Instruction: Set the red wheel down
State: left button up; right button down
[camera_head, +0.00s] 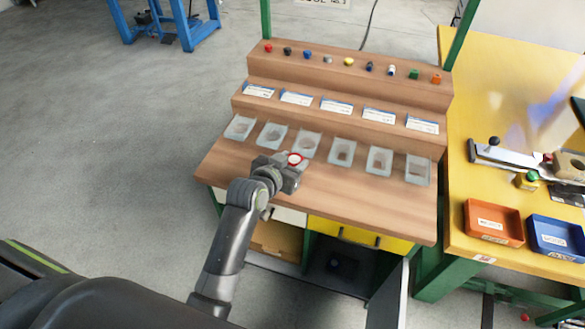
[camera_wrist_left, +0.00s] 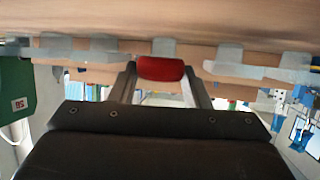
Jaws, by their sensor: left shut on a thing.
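The red wheel (camera_head: 295,158) shows in the head view as a red ring with a pale middle, at the tip of my left gripper (camera_head: 288,168). In the left wrist view the red wheel (camera_wrist_left: 161,69) sits between the two fingers, which are shut on it. The gripper is over the wooden bench (camera_head: 372,207), near the row of clear trays. I cannot tell whether the wheel touches the wood. My right gripper is not in view.
Several clear trays (camera_head: 341,152) stand in a row behind the gripper. Steps behind them bear labels (camera_head: 336,107) and small coloured parts (camera_head: 348,61). The bench front is clear. A yellow table at right holds an orange bin (camera_head: 493,223) and a blue bin (camera_head: 556,238).

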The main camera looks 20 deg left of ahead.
pick_arm(q)
jog(key=shift+f, duration=1.25)
jog(key=shift+f, duration=0.1)
jog(key=shift+f, duration=0.15)
jog(key=o, duration=1)
